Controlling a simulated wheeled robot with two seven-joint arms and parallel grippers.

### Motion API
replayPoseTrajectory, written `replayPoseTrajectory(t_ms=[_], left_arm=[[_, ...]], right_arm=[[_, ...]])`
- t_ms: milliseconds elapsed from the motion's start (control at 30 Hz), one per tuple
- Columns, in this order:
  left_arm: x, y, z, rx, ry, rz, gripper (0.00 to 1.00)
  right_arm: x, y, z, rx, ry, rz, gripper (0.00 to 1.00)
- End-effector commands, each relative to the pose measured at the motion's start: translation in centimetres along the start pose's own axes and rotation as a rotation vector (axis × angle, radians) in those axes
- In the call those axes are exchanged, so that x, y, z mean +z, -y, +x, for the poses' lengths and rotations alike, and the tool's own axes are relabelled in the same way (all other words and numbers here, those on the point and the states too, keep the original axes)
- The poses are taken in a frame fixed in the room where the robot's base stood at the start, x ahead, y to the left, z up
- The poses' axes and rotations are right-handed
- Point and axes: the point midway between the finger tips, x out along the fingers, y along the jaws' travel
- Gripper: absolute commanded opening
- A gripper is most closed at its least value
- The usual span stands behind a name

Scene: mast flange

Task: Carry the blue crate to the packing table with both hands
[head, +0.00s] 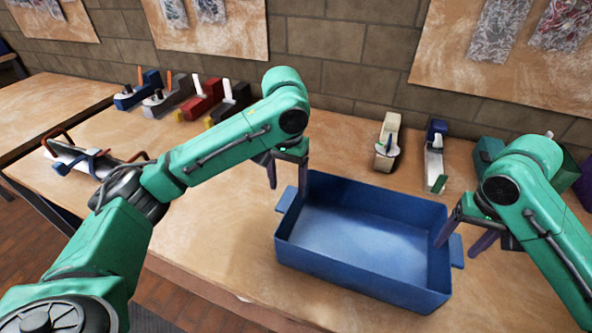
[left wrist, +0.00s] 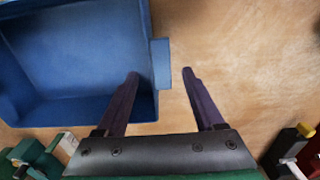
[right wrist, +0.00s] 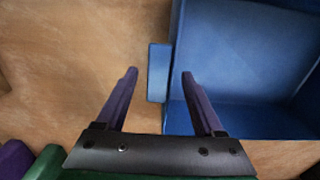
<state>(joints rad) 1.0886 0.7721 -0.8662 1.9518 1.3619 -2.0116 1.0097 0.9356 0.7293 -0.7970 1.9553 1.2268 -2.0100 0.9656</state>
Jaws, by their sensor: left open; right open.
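The blue crate (head: 362,276) is empty and sits on a wooden workbench, with a tab handle at each short end. My left gripper (head: 287,178) is open above its left end. In the left wrist view the left handle (left wrist: 161,66) lies ahead of and between the open fingers (left wrist: 160,76). My right gripper (head: 460,240) is open at the crate's right end. In the right wrist view the right handle (right wrist: 158,72) lies between the open fingers (right wrist: 160,72), towards their tips. I cannot tell whether any finger touches the crate.
The workbench (head: 215,230) is bare left of the crate. Several hand planes (head: 205,98) stand along the back left. A cream tool (head: 387,142) and a blue-and-cream tool (head: 434,160) stand behind the crate. A clamp-like tool (head: 85,158) lies far left. A brick wall (head: 325,50) closes the back.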

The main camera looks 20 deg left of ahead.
Motion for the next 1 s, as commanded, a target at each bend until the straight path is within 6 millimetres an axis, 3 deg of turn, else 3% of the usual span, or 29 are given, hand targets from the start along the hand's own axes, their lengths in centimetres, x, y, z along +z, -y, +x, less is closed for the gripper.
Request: replayPoseTrajectory(t_ms=[100, 300, 567, 1000], left_arm=[[-0.1, 0.1, -3.1, -0.003, -0.009, -0.002, 0.70], [0.0, 0.1, -7.2, -0.001, -0.005, -0.003, 0.70], [0.1, 0.1, -8.8, 0.000, 0.002, -0.002, 0.70], [0.1, 0.0, -8.7, 0.000, 0.001, -0.001, 0.70]], right_arm=[[0.0, 0.0, 0.0, 0.000, 0.000, 0.000, 0.70], [0.0, 0.0, 0.0, 0.000, 0.000, 0.000, 0.70], [-0.1, 0.0, -0.6, 0.000, -0.002, -0.001, 0.70], [-0.1, -0.1, -9.9, 0.001, -0.006, 0.002, 0.70]])
